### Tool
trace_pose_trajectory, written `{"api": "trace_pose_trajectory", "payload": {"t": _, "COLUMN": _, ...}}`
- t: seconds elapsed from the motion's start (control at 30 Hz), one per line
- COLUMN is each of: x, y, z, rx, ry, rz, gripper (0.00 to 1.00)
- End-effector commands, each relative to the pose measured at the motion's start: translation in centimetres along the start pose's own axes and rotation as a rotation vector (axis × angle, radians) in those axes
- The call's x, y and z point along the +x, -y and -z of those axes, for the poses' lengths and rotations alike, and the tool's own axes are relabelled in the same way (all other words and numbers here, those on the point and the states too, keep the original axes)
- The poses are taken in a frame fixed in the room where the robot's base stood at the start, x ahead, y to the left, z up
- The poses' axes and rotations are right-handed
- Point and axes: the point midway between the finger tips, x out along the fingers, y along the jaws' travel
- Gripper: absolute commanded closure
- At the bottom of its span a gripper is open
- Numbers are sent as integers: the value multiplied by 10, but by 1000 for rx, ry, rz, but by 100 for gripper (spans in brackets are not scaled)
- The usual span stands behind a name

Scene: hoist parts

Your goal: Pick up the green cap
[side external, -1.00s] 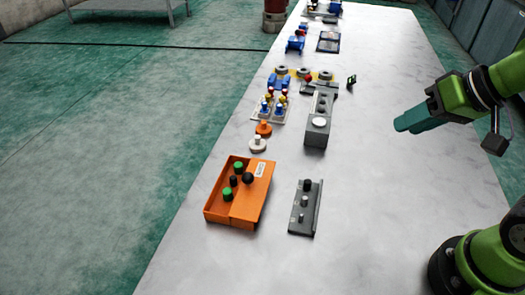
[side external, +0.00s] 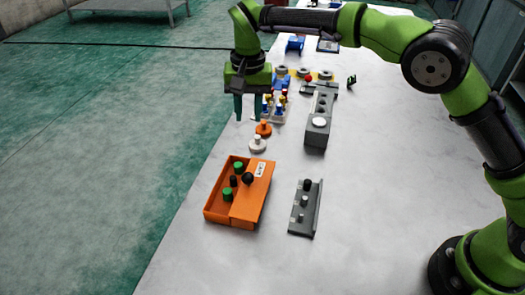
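Two green caps are in the orange box (side external: 250,212) at the left edge of the table. One green cap (side external: 239,166) is at the far end of the box, and another green cap (side external: 227,194) is nearer the front. A black knob or cap (side external: 233,181) lies between them, and a black ball knob (side external: 247,179) is to its right. My gripper (side external: 250,116) points down, above and beyond the box, apart from both caps. Its two teal fingers are spread with a gap between them and hold nothing visible.
A white knob (side external: 257,144) and an orange knob (side external: 263,128) stand just beyond the box. A dark rail with pegs (side external: 305,208) lies to its right. A grey block (side external: 317,128) stands farther back. The table's right front is clear.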

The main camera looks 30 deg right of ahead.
Motion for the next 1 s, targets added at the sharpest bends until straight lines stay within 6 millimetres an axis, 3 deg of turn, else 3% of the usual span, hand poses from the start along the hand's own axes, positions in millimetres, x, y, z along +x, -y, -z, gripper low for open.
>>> {"api": "trace_pose_trajectory", "payload": {"t": 0.03, "x": 8, "y": 14, "z": -1, "rx": 31, "ry": -2, "rz": -17, "gripper": 67}}
{"api": "trace_pose_trajectory", "payload": {"t": 0.13, "x": 8, "y": 28, "z": -2, "rx": 110, "ry": -8, "rz": -33, "gripper": 67}}
{"api": "trace_pose_trajectory", "payload": {"t": 0.3, "x": -20, "y": 34, "z": -5, "rx": 240, "ry": -7, "rz": -17, "gripper": 67}}
{"api": "trace_pose_trajectory", "payload": {"t": 0.37, "x": -16, "y": 32, "z": -9, "rx": 269, "ry": 9, "rz": -31, "gripper": 67}}
{"api": "trace_pose_trajectory", "payload": {"t": 0.57, "x": 13, "y": 30, "z": -11, "rx": 283, "ry": 16, "rz": -36, "gripper": 67}}
{"api": "trace_pose_trajectory", "payload": {"t": 0.8, "x": 66, "y": 29, "z": -12, "rx": 282, "ry": 16, "rz": -35, "gripper": 67}}
{"api": "trace_pose_trajectory", "payload": {"t": 1.0, "x": 93, "y": 28, "z": -12, "rx": 282, "ry": 15, "rz": -32, "gripper": 67}}
